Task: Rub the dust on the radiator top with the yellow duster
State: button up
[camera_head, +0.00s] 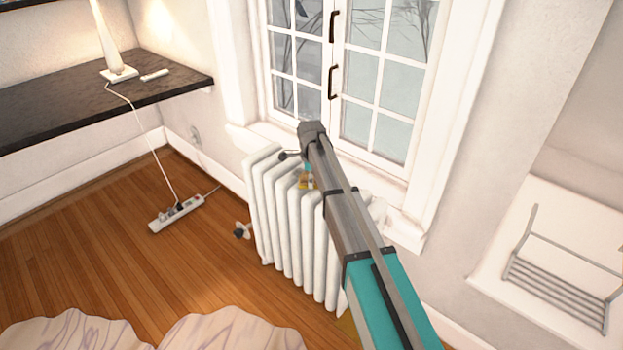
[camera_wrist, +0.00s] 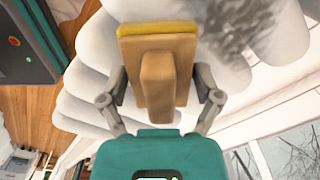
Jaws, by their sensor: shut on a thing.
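The white ribbed radiator (camera_head: 285,225) stands under the window. Its top also fills much of the wrist view (camera_wrist: 85,85). A dark grey dust patch (camera_wrist: 238,28) lies on the radiator top, right of the duster in the wrist view. The duster (camera_wrist: 157,75) has a tan block and handle with a yellow pad along its far edge. My gripper (camera_wrist: 160,88) is shut on the duster, with a finger on each side. In the head view a bit of the duster (camera_head: 305,182) shows at the radiator top beside my arm. I cannot tell whether the pad touches the radiator.
The window (camera_head: 385,75) and its sill are close behind the radiator. A dark shelf (camera_head: 100,90) with a lamp (camera_head: 118,72) is at left. A power strip (camera_head: 176,213) lies on the wooden floor. A metal rack (camera_head: 560,275) is at right. Pale cloth-like shapes (camera_head: 75,332) are at the front.

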aim_at(303, 185)
jog(key=shift+s+a, duration=1.1)
jog(key=shift+s, duration=0.25)
jog(key=shift+w+a, duration=0.1)
jog(key=shift+w, duration=0.05)
jog(key=shift+w+a, duration=0.7)
jog(key=shift+a, duration=0.25)
jog(key=shift+w+d, duration=0.6)
jog(key=shift+w, duration=0.2)
jog(key=shift+w+d, duration=0.6)
jog(key=shift+w, duration=0.15)
jog(key=shift+w+d, duration=1.15)
jog(key=shift+w, duration=0.3)
